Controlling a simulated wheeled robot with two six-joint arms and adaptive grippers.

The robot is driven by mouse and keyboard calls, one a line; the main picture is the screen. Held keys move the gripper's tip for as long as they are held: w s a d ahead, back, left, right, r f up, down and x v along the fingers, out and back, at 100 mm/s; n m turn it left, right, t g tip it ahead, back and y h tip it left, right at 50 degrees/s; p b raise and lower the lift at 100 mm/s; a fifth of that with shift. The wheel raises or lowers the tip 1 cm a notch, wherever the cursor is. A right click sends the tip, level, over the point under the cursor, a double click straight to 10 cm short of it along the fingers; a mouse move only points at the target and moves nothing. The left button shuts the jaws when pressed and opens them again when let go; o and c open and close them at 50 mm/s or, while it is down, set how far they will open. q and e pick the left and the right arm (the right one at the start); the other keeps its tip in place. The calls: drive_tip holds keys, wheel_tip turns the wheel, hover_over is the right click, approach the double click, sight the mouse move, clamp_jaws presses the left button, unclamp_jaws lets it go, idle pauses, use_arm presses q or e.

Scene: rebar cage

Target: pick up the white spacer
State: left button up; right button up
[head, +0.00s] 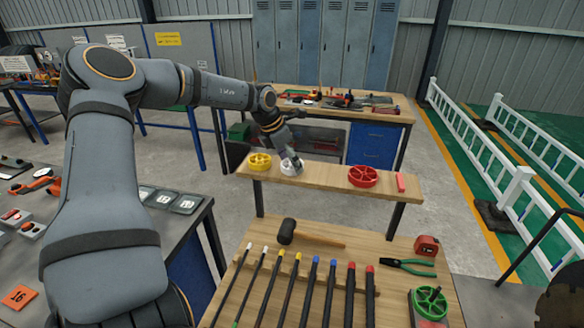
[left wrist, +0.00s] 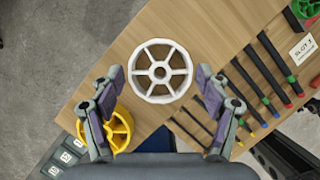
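The white spacer (head: 291,168) is a spoked ring lying on the narrow wooden bench, between a yellow one and a red one. My left gripper (head: 288,159) is right at it from above and hides part of it in the head view. In the left wrist view the whole white spacer (left wrist: 160,72) shows flat, and my left gripper (left wrist: 159,74) is open, one finger on each side of it with visible gaps. I cannot tell how far above the bench the fingertips are. My right gripper is not in view.
A yellow spacer (head: 259,161) stands close left of the white one; a red spacer (head: 363,176) and a red block (head: 400,182) lie right. The nearer table holds several rods, a mallet (head: 287,231), pliers (head: 408,267) and a green spacer (head: 429,302).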

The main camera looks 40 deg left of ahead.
use_arm(q)
drive_tip(key=c, duration=0.4)
drive_tip(key=shift+d, duration=0.1)
drive_tip(key=shift+c, duration=0.8)
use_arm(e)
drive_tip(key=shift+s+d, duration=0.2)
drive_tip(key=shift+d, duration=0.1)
